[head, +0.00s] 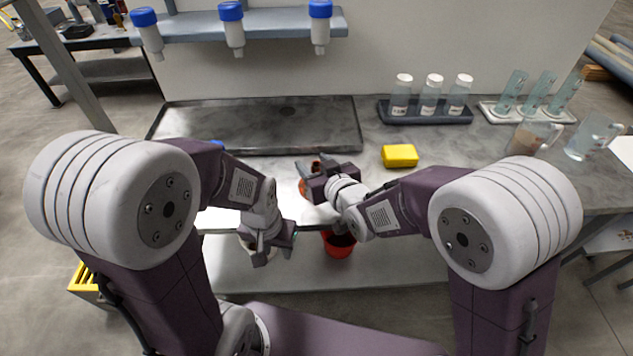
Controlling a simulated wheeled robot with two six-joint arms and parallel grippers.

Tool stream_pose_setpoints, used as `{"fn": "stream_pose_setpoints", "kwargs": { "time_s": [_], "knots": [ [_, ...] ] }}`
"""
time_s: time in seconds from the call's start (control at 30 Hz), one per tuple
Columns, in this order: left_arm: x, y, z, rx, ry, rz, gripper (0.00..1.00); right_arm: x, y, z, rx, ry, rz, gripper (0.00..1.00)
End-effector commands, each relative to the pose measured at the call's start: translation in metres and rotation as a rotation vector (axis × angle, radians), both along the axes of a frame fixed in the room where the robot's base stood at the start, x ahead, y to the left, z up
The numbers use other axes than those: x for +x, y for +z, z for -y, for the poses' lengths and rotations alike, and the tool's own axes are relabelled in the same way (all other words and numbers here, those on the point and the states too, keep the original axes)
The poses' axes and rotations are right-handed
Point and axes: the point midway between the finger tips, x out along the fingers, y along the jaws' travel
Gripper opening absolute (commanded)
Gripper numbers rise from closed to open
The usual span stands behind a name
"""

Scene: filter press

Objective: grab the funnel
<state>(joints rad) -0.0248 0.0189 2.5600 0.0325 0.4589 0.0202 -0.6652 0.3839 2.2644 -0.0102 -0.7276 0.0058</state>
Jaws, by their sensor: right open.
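I cannot pick out the funnel with certainty. A small orange-red thing (303,187), perhaps the funnel, is at the front of the bench and mostly hidden behind my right gripper (312,179). The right gripper is open, right at this thing; I cannot tell whether they touch. My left gripper (277,240) is lower, in front of the bench edge and pointing down. Whether the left jaws are open or shut is not clear.
A red bucket (339,245) is below the bench edge. A steel tray (340,128), a yellow block (399,156), a dark rack with white-capped bottles (425,117) and glassware (590,138) are on the bench. A shelf (280,22) with blue-capped bottles is above.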

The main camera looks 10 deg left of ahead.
Motion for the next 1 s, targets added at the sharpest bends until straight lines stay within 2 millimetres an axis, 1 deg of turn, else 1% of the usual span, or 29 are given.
{"fn": "stream_pose_setpoints", "kwargs": {
  "time_s": [0.1, 0.3, 0.33, 0.37, 0.4, 0.47, 0.5, 0.87, 0.97, 1.0],
  "knots": [
    [0.000, -0.001, 0.000, 0.000, 0.000, 0.000, 0.36, 0.008, -0.005, -0.007, 0.000, 0.001, -0.001, 0.48],
    [0.000, -0.001, 0.000, 0.000, 0.000, 0.000, 0.36, 0.009, -0.004, -0.008, -0.001, 0.000, 0.001, 0.48],
    [0.000, -0.001, 0.000, 0.000, 0.000, 0.000, 0.36, 0.009, -0.004, -0.008, -0.001, 0.000, 0.001, 0.42],
    [0.000, -0.001, 0.000, 0.000, 0.000, 0.000, 0.36, 0.009, -0.004, -0.008, -0.001, 0.000, 0.001, 0.34],
    [0.000, -0.001, 0.000, 0.000, 0.000, 0.000, 0.36, 0.009, -0.004, -0.008, -0.001, 0.000, 0.001, 0.23],
    [0.000, -0.001, 0.000, 0.000, 0.000, 0.000, 0.36, 0.009, -0.004, -0.008, -0.001, 0.000, 0.001, 0.06],
    [0.000, -0.001, 0.000, 0.000, 0.000, 0.000, 0.36, 0.009, -0.004, -0.008, -0.001, 0.000, 0.001, 0.00],
    [0.000, 0.000, 0.000, 0.000, 0.000, 0.000, 0.36, 0.009, -0.003, -0.008, -0.001, 0.000, 0.001, 0.00],
    [0.000, 0.003, 0.000, 0.000, 0.000, 0.000, 0.36, 0.009, 0.005, -0.008, 0.001, 0.000, 0.002, 0.00],
    [0.000, 0.004, 0.000, 0.000, 0.000, 0.000, 0.36, 0.009, 0.011, -0.008, 0.001, 0.000, 0.003, 0.00]
  ]
}}
